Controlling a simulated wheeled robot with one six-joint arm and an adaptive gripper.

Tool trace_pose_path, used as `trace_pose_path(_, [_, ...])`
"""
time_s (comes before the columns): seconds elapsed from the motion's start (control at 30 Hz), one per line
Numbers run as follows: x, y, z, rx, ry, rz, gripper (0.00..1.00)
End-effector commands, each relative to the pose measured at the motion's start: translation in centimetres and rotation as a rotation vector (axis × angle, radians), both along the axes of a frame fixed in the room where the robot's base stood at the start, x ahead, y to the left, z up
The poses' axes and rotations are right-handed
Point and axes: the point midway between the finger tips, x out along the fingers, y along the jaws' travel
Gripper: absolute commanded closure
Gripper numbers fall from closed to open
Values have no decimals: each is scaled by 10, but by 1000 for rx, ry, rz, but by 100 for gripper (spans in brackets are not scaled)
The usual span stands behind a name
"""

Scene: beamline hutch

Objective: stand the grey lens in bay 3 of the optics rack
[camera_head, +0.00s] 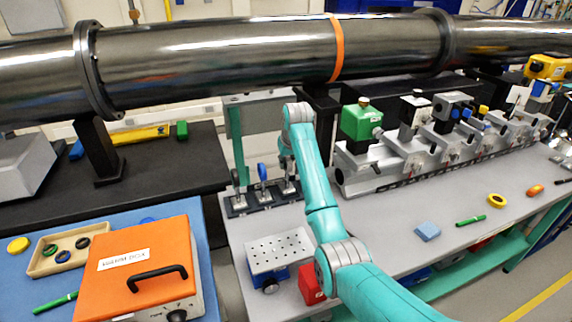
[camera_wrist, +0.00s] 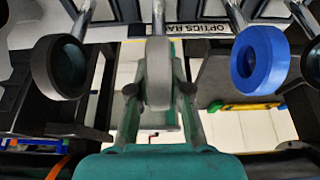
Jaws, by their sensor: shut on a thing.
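The optics rack (camera_head: 236,209) is a dark strip at the left end of the grey bench, and its label (camera_wrist: 190,28) shows in the wrist view. My gripper (camera_wrist: 158,92) is shut on the grey lens (camera_wrist: 158,72), with one finger on each side of its round head. The lens's post (camera_wrist: 158,18) runs toward the rack. Whether its foot is seated, and in which bay, I cannot tell. A blue lens (camera_wrist: 260,60) stands to the right and a black lens (camera_wrist: 60,67) to the left in the wrist view. In the head view my gripper (camera_head: 287,165) is over the rack's right part, right of the blue lens (camera_head: 262,172).
A perforated plate (camera_head: 280,250) and a red block (camera_head: 311,284) are in front of the rack. A rail with optical mounts (camera_head: 400,165) lies to the right. The large beam pipe (camera_head: 240,60) crosses behind. An orange warm box (camera_head: 140,265) stands left.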

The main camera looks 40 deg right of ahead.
Motion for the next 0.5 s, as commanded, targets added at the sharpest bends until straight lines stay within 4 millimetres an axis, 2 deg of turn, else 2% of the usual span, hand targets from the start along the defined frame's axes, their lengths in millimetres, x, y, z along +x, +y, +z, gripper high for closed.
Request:
trace_pose_path(0.1, [0, 0, -8, 0, -1, 0, 100])
trace_pose_path(0.43, [0, 0, -11, 0, -1, 0, 100])
trace_pose_path(0.47, [0, 0, -11, 0, 0, 0, 77])
trace_pose_path(0.5, [0, 0, -11, 0, 0, 0, 67])
